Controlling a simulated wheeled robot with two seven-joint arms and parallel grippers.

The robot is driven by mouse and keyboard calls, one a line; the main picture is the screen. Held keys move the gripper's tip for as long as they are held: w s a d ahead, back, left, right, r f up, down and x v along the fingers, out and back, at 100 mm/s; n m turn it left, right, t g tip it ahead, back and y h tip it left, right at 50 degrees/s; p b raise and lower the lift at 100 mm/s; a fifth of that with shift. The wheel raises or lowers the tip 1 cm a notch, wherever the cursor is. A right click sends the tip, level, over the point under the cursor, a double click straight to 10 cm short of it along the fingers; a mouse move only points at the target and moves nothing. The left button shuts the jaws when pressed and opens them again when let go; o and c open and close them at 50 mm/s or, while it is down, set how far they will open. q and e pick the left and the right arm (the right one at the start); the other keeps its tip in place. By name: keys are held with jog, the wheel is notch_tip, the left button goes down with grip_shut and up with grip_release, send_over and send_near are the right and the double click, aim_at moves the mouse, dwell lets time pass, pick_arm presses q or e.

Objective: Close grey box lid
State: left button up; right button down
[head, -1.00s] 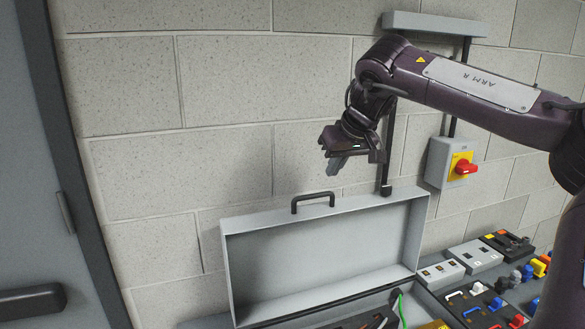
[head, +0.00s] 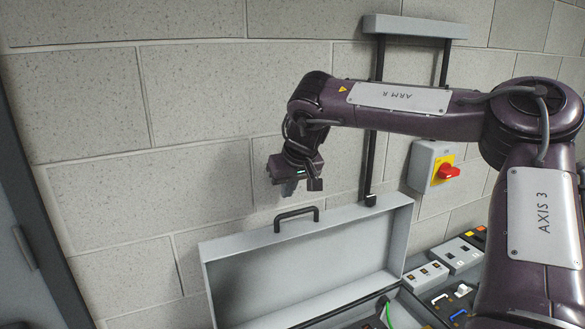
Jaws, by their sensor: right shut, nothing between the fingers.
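The grey box lid (head: 306,262) stands open and upright at the back of the box, its hollow inner side facing me. A black handle (head: 296,216) sits on its top edge. The grey box (head: 342,315) shows only in part at the bottom edge, with a green cable and dark items inside. My right gripper (head: 290,188) is shut and empty, pointing down. In the picture it is just above the handle, with a small gap. How far it is from the lid in depth I cannot tell. My left gripper is not in view.
A block wall (head: 190,120) stands behind the lid. A grey switch box with a red knob (head: 446,172) is mounted on the wall to the right. Panels with switches (head: 427,276) lie right of the box. A door is at the far left.

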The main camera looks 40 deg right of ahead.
aim_at(295, 224)
jog(key=shift+s+a+f+p, duration=0.2)
jog(key=shift+s+f+p, duration=0.1)
jog(key=shift+s+p, duration=0.3)
jog(key=shift+s+a+f+p, duration=0.15)
jog(key=shift+s+f+p, duration=0.2)
jog(key=shift+s, duration=0.3)
jog(key=shift+s+a, duration=0.15)
jog(key=shift+s, duration=0.35)
jog(key=shift+f, duration=0.15)
jog(key=shift+w, duration=0.1)
